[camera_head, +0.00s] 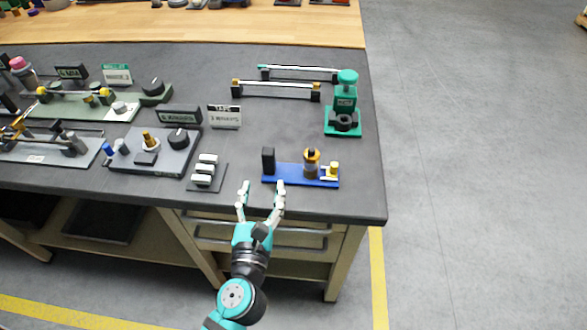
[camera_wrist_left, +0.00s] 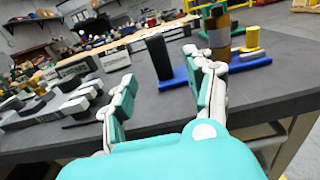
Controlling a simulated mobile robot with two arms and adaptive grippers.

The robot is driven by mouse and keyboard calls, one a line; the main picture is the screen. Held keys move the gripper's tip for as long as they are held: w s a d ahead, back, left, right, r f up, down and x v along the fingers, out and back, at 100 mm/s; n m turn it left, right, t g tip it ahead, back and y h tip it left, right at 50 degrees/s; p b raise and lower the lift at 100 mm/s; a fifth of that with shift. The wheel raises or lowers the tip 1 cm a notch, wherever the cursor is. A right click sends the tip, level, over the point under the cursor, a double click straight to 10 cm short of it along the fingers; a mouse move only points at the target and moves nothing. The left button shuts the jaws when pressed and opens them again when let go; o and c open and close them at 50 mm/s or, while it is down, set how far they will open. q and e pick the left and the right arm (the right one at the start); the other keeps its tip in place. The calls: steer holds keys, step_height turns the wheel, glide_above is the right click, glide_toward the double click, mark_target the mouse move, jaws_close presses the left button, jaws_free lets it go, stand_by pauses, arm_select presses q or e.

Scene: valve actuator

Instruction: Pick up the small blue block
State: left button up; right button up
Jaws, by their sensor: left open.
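A blue block-like base (camera_head: 293,182) lies near the front right edge of the dark table. It carries an upright black block (camera_head: 268,160), a brown cylinder (camera_head: 311,164) and a yellow piece (camera_head: 333,169). In the left wrist view the blue base (camera_wrist_left: 172,84) shows beyond the fingers, partly hidden by the right finger. A much smaller blue part (camera_head: 108,149) is at the left fixture. My left gripper (camera_head: 262,191) is open and empty, its fingers at the table's front edge, just in front and left of the base. It also shows in the left wrist view (camera_wrist_left: 163,82). My right gripper is not in view.
A dark plate with white blocks (camera_head: 205,170) lies just left of the gripper. A green press-like fixture (camera_head: 344,105) stands behind the base, with long bars (camera_head: 276,91) further back. The table middle is clear.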

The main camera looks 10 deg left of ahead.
mark_target(268, 165)
arm_select(q)
steer(key=w, duration=0.9)
steer(key=shift+w+f, duration=0.15)
steer(key=shift+w, duration=0.15)
steer(key=shift+s, duration=0.1)
steer(key=shift+c, duration=0.3)
jaws_close()
